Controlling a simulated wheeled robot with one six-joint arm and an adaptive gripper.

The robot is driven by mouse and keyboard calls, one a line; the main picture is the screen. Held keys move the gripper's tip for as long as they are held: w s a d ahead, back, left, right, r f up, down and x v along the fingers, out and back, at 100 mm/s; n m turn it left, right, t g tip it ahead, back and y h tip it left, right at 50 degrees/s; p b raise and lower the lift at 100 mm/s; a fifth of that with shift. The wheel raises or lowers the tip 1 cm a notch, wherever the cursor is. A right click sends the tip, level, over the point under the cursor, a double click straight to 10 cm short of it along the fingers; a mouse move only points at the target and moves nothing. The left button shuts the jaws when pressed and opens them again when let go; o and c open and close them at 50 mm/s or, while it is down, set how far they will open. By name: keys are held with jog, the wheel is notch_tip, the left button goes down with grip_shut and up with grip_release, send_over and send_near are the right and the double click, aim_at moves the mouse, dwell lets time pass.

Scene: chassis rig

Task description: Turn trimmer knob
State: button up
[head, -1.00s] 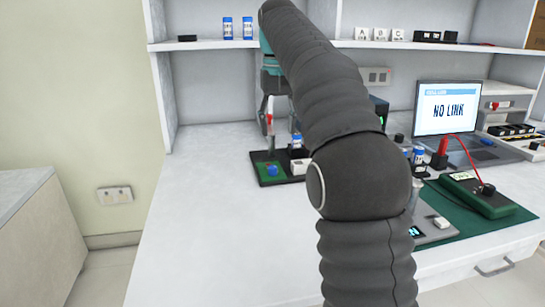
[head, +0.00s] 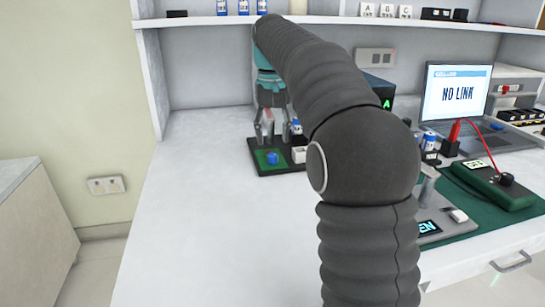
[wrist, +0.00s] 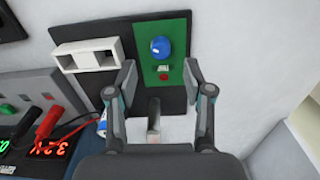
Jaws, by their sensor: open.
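The blue round trimmer knob (head: 272,158) sits on a green board (head: 262,162) on a black base at the far left of the bench. In the wrist view the knob (wrist: 161,46) is at the upper middle, in line with the gap between my fingers. Below it on the green board is a small red part (wrist: 163,77). My gripper (head: 271,140) is open, close behind the knob in the head view. In the wrist view my gripper (wrist: 160,76) has its fingers apart, with nothing held. A grey upright piece (wrist: 154,122) shows between the fingers; I cannot tell what it is.
A white two-slot block (wrist: 88,54) stands beside the green board. Red and black leads (wrist: 45,122) and a blue-and-white cylinder (wrist: 102,122) are at left. A laptop (head: 457,98) reads NO LINK. The bench's left front (head: 200,230) is clear.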

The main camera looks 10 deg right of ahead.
aim_at(273, 154)
jog(key=shift+f+b, duration=0.4)
jog(key=shift+f, duration=2.3)
jog(key=shift+c, duration=0.3)
grip_shut()
jog(key=shift+r, duration=0.15)
